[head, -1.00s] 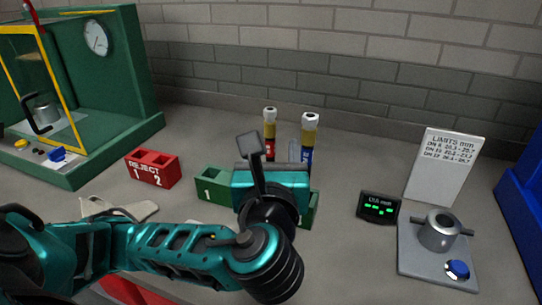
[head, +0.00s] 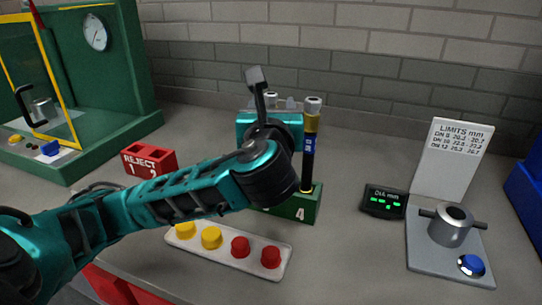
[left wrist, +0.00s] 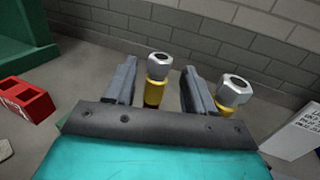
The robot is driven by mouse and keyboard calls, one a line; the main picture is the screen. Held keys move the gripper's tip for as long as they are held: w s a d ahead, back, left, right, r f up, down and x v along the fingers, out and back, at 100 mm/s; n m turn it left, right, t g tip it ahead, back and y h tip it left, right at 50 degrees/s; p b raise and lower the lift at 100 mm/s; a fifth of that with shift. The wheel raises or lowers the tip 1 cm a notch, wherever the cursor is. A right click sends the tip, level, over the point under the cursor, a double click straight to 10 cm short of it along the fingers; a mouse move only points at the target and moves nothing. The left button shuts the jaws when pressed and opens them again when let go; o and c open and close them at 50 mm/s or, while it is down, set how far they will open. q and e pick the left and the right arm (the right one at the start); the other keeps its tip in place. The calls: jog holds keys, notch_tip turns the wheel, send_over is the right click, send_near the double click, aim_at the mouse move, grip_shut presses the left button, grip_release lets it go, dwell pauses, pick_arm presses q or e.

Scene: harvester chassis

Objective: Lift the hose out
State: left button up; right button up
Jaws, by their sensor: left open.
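Two hoses with silver hex ends and yellow collars stand in a green numbered rack (head: 306,206). The blue-labelled hose (head: 309,146) is upright in the right end, by number 4. The other hose shows only its silver top (head: 271,97) in the head view; my left gripper hides the rest. In the left wrist view this hose (left wrist: 156,68) stands between the two open fingers of my left gripper (left wrist: 159,72), with a gap on each side. The blue-labelled hose's end (left wrist: 234,90) is just right of the right finger. My right gripper is out of view.
A red reject block (head: 150,160) stands left of the rack. A tray (head: 228,252) with yellow and red caps lies in front. A small display (head: 383,201), a gauge fixture (head: 450,228) and a limits card (head: 453,160) are right. A green test cabinet (head: 100,80) is back left.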

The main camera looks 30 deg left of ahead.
pick_arm(q)
jog(key=x, duration=0.3)
jog(key=shift+w+a+f, duration=0.1)
jog(key=shift+a, duration=0.15)
grip_shut()
dwell(0.5)
